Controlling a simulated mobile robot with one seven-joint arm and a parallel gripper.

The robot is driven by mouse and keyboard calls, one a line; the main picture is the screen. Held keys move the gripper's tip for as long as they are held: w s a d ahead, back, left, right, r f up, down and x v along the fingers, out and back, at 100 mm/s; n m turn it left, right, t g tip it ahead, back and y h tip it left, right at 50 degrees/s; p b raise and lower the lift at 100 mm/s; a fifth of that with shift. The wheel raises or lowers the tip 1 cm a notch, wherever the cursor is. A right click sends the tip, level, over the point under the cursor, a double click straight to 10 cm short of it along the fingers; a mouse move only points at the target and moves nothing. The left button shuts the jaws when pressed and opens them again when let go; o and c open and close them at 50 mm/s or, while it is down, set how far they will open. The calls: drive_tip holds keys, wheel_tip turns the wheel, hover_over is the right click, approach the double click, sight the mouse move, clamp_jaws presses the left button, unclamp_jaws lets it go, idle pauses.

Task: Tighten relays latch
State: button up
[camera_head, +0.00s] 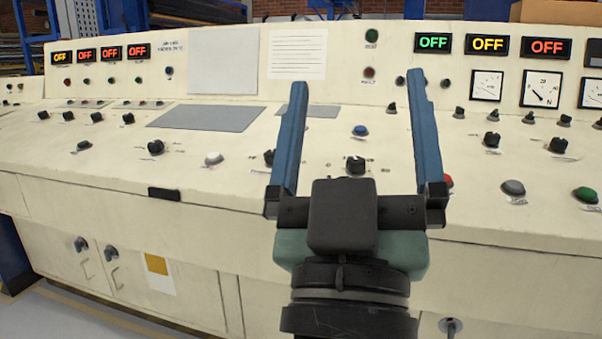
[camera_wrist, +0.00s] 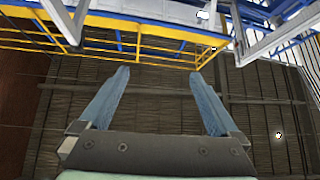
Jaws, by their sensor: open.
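The cream control console (camera_head: 120,210) fills the head view. Latch-like dark knobs sit on its lower cabinet doors: one (camera_head: 81,243) and another (camera_head: 111,253) at the lower left, and a third (camera_head: 450,326) at the bottom right, partly cut off. I cannot tell which is the relays latch, as no label there is readable. My gripper (camera_head: 357,85) has two blue fingers spread wide, pointing up in front of the console and hiding part of it. In the wrist view my gripper (camera_wrist: 159,75) is empty, with no latch in sight.
The console's sloped top carries several knobs and buttons, including a blue button (camera_head: 360,131) and a green button (camera_head: 585,195). Lit OFF displays (camera_head: 488,44) line its back panel. Yellow railings (camera_wrist: 150,50) show in the wrist view. Grey floor (camera_head: 60,315) is clear at lower left.

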drive_tip(key=s+a+r+t+y+p, duration=0.1)
drive_tip(key=s+a+r+y, duration=0.15)
drive_tip(key=r, duration=0.25)
drive_tip(key=s+a+r+t+y+p, duration=0.1)
drive_tip(key=s+a+r+y+p, duration=0.15)
drive_tip(key=r, duration=0.35)
wheel_tip(320, 180, up, 36)
drive_tip(key=h+p, duration=0.1)
drive_tip(key=p, duration=3.5)
drive_tip(key=shift+w+d, duration=0.25)
drive_tip(key=shift+d, duration=0.2)
